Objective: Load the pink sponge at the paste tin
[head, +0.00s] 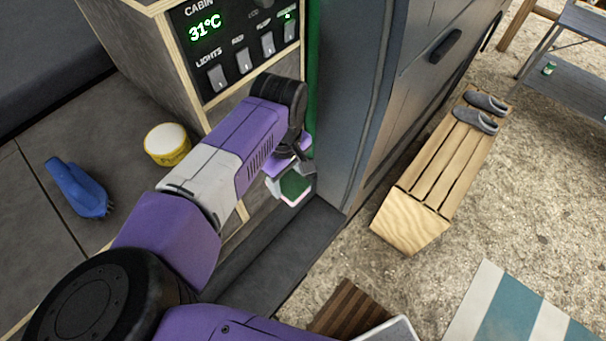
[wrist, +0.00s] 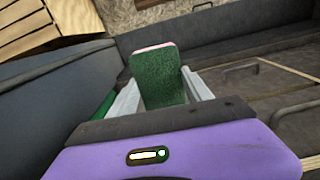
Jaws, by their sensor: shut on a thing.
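My gripper (head: 290,183) is shut on the pink sponge (head: 295,186), beside the dark door frame and apart from the tin. The sponge has a green scouring face and a pink edge. In the wrist view the sponge (wrist: 158,80) stands up between the two pale fingers, green face towards the camera. The paste tin (head: 168,150) is a round yellow tub with a pale top. It sits on the grey floor left of my arm in the head view. The tin does not show clearly in the wrist view.
A blue brush (head: 77,188) lies left of the tin. A wooden cabinet with a switch panel (head: 240,45) stands behind my arm. A slatted wooden crate (head: 440,170) with grey slippers (head: 477,113) stands outside at right. Grey floor around the tin is free.

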